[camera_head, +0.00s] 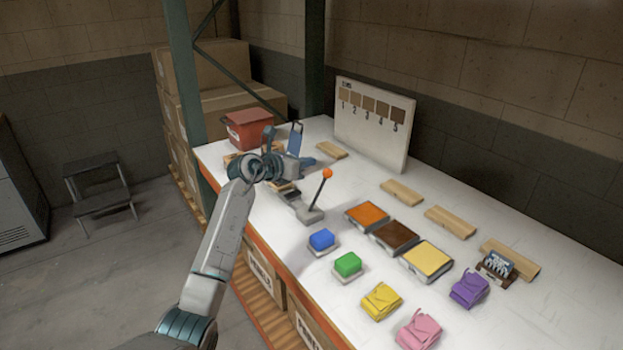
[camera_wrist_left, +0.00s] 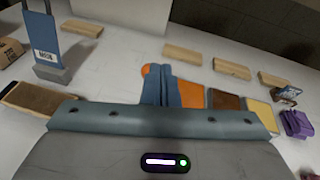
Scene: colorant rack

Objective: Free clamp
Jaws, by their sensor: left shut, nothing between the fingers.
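A lever clamp stands on the white table, with a grey base (camera_head: 311,214) and a dark upright lever topped by an orange knob (camera_head: 327,173). The lever leans slightly right. A dark flat piece (camera_head: 291,196) lies against the left of the base. My left gripper (camera_head: 306,162) is shut and empty, up and left of the knob in the head view. In the left wrist view its blue fingers (camera_wrist_left: 163,86) are together, and the orange knob (camera_wrist_left: 146,70) shows partly behind them. The clamp's base is hidden there. My right gripper is not in view.
A blue upright holder (camera_head: 295,138) stands close behind my left gripper, near a red bin (camera_head: 246,129). Orange, brown and yellow trays (camera_head: 429,259), coloured blocks (camera_head: 348,264), folded cloths (camera_head: 381,301) and wooden strips (camera_head: 450,221) lie to the right. A numbered board (camera_head: 372,125) stands at the back.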

